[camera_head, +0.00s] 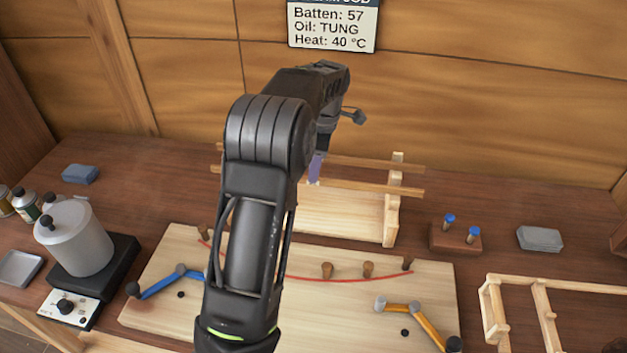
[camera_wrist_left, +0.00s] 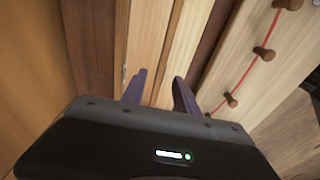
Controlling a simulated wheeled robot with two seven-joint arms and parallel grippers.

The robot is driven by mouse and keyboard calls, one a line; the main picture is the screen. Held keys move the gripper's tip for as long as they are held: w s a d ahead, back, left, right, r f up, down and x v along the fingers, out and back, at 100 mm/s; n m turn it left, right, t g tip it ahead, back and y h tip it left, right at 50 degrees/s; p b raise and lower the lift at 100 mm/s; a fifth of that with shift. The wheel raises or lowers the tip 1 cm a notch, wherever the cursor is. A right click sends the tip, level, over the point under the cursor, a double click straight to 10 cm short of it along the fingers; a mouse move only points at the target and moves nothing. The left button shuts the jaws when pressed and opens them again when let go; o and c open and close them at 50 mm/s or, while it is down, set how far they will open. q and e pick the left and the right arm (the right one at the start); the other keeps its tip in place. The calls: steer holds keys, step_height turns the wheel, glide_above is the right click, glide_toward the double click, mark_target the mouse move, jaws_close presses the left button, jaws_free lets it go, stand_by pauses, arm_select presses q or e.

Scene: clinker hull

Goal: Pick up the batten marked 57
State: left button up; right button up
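Two thin wooden battens, a rear one (camera_head: 375,163) and a front one (camera_head: 375,187), lie across a pale wooden rack (camera_head: 391,215) at the back of the bench. No number is readable on either, so I cannot tell which is 57. My left gripper (camera_head: 315,168) points down at the battens, and my arm hides their left middle part. In the left wrist view, its two purple fingers (camera_wrist_left: 160,88) stand apart with wooden strips beyond them. I see nothing held; contact with a batten is unclear. My right gripper is not in view.
A wall sign (camera_head: 333,25) reads Batten: 57, Oil: TUNG, Heat: 40 °C. A pot (camera_head: 75,238) stands on a hot plate at left. A pale board (camera_head: 300,300) with pegs, a red curve and clamps lies in front. Another wooden frame (camera_head: 543,310) stands at right.

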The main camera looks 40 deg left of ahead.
arm_select(q)
step_height(320, 180, down, 3)
steer(key=shift+a+r, duration=0.15)
steer(key=shift+c, duration=0.2)
stand_by(0.3)
jaws_close()
stand_by(0.5)
